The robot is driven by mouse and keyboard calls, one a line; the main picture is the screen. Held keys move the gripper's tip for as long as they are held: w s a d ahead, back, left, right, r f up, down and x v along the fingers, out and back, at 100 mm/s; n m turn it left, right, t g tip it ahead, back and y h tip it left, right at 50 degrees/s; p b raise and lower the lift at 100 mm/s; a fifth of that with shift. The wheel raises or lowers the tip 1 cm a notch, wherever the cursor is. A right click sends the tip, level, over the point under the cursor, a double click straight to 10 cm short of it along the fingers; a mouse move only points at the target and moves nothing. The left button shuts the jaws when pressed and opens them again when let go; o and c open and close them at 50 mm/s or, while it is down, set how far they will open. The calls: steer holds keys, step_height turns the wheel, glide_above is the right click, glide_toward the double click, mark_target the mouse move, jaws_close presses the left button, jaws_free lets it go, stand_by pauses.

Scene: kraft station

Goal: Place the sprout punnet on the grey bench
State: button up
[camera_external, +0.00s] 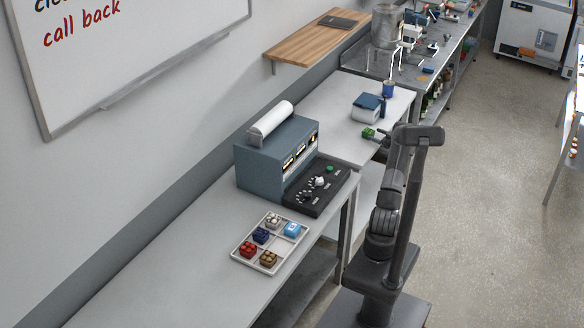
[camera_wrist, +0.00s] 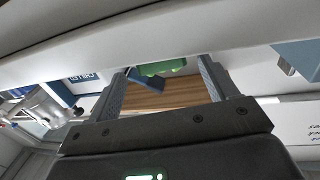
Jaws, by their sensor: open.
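A small green item (camera_external: 368,132), which may be the sprout punnet, sits near the front edge of the white middle bench (camera_external: 340,147). It is too small to identify surely. My gripper (camera_external: 383,134) is beside it, low over the bench edge. In the wrist view, which looks upside down, a green shape (camera_wrist: 163,68) lies between or just beyond the open fingers (camera_wrist: 165,66). I cannot tell whether they touch it. The near bench (camera_external: 150,270) has a light grey top.
A blue-grey machine (camera_external: 262,158) with a dark control panel and a divided tray (camera_external: 240,253) of small blocks stand on the near bench. A blue-lidded box (camera_external: 367,108) and blue cup (camera_external: 388,89) stand behind the green item. The near bench's front left is clear.

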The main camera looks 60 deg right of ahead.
mark_target(368, 130)
steer(key=w, duration=0.5)
steer(key=shift+w+d+r, duration=0.15)
steer(key=shift+w+d, duration=0.15)
steer(key=c, duration=1.1)
steer(key=shift+r, duration=0.3)
steer(key=shift+c, duration=0.2)
steer(key=r, duration=0.4)
steer(key=shift+s, duration=0.3)
steer(key=s+a+r+m+g+h, duration=0.1)
steer(key=s+r+m+g+h, duration=0.3)
steer(key=s+r, duration=0.45)
steer(key=s+r+m+g+h, duration=0.1)
steer(key=s+r+m+h, duration=0.4)
steer(key=s, duration=0.6)
steer(key=s+a+f+m+g+h, duration=0.2)
steer(key=s+a+m+g+h, duration=0.35)
steer(key=s+a+g, duration=0.45)
steer(key=w+a+n+t+y, duration=0.1)
steer(key=w+a+n+t, duration=0.1)
steer(key=w+a, duration=0.4)
steer(key=w+a+n+t+y, duration=0.2)
steer(key=w+a+t, duration=0.3)
steer(key=w, duration=1.1)
steer(key=w+a+n+t+y, duration=0.2)
steer(key=w+a+n+t, duration=0.2)
steer(key=w+a, duration=0.4)
steer(key=w, duration=0.4)
